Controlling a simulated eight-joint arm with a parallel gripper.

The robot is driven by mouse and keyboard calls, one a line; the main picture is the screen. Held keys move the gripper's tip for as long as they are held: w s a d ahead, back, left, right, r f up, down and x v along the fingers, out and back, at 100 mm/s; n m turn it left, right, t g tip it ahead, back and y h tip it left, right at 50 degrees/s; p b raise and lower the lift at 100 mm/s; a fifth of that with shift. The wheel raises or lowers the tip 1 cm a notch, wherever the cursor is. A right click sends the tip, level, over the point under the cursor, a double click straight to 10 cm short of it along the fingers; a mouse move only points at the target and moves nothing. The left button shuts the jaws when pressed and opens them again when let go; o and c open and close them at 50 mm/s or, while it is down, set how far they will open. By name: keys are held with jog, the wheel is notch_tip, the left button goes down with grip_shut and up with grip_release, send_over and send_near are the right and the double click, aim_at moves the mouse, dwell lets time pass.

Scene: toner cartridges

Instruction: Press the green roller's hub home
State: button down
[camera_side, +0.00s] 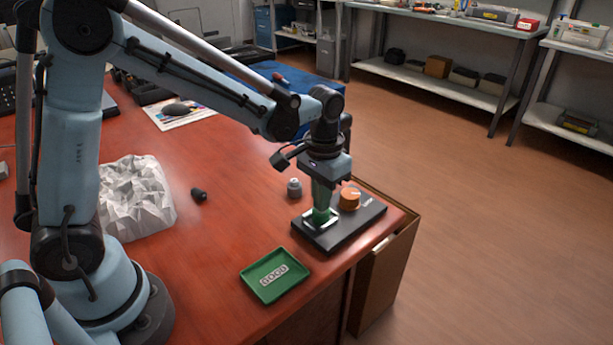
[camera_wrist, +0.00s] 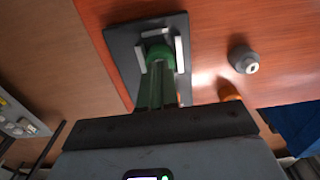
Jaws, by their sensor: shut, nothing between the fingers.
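The green roller (camera_side: 320,217) sits between pale metal brackets on the black base plate (camera_side: 361,223). In the wrist view its dark green rounded end (camera_wrist: 157,50) shows inside the brackets, at the tip of my gripper (camera_wrist: 158,68). My gripper (camera_side: 321,206) points straight down with its green fingers shut and nothing held. The fingertips are at the roller from above and look to be touching it, but the exact contact is hidden. How deep the hub sits cannot be told.
An orange knob (camera_side: 349,198) stands close right of the fingers. A grey roller (camera_side: 293,188) stands behind the plate. A crumpled white shape (camera_side: 137,195) and a black piece (camera_side: 199,194) are to the left.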

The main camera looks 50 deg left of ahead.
notch_tip(320, 180, up, 7)
dwell(0.8)
jog(key=s+a+t, duration=0.2)
jog(key=s+t, duration=0.1)
jog(key=s, duration=0.2)
jog(key=s+a+r+t, duration=0.1)
jog(key=s+a+t, duration=0.1)
jog(key=s+t, duration=0.2)
jog(key=shift+s+a+r, duration=0.25)
jog(key=shift+s+a, duration=0.05)
jog(key=shift+s, duration=0.4)
dwell(0.6)
